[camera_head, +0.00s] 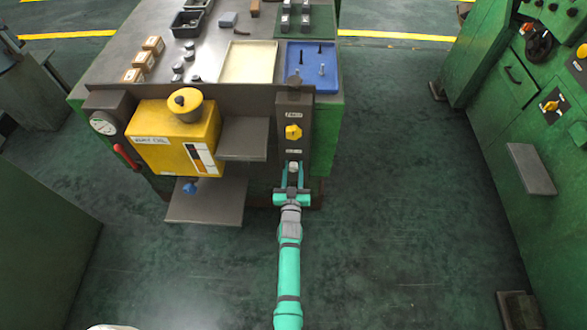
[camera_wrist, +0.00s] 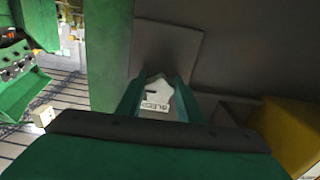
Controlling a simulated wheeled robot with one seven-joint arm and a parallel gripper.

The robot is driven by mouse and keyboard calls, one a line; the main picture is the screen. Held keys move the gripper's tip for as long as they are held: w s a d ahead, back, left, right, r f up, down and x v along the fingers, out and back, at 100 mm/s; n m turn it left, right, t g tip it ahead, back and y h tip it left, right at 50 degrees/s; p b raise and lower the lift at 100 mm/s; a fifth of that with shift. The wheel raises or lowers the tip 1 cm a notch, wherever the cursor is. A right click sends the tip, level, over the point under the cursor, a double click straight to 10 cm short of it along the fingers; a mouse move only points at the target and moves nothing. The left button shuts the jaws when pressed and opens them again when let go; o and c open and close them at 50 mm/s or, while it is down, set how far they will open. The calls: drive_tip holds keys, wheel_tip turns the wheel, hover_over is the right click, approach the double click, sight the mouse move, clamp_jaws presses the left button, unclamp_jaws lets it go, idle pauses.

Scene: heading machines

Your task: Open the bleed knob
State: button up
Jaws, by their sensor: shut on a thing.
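The bleed knob (camera_wrist: 158,86) is a pale, lobed knob between my two fingers in the wrist view, just above a label that partly reads "BLEED". My gripper (camera_wrist: 155,94) is shut on it, with one green finger on each side. In the head view my gripper (camera_head: 292,188) reaches the lower part of the dark panel (camera_head: 283,114) on the front of the green bench. A yellow knob (camera_head: 293,132) sits higher on the same panel.
Left of the panel are a yellow oil tank (camera_head: 165,130), a grey shelf (camera_head: 243,138) and a lower grey tray (camera_head: 220,200). A blue tray (camera_head: 314,75) lies on the bench top. A green machine (camera_head: 500,130) stands at right; the floor between is clear.

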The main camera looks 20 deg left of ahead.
drive_tip(key=o, duration=1.1)
drive_tip(key=shift+c, duration=0.2)
drive_tip(key=shift+s, duration=0.15)
drive_tip(key=v, duration=1)
drive_tip(key=shift+s, duration=0.35)
drive_tip(key=shift+d, duration=0.1)
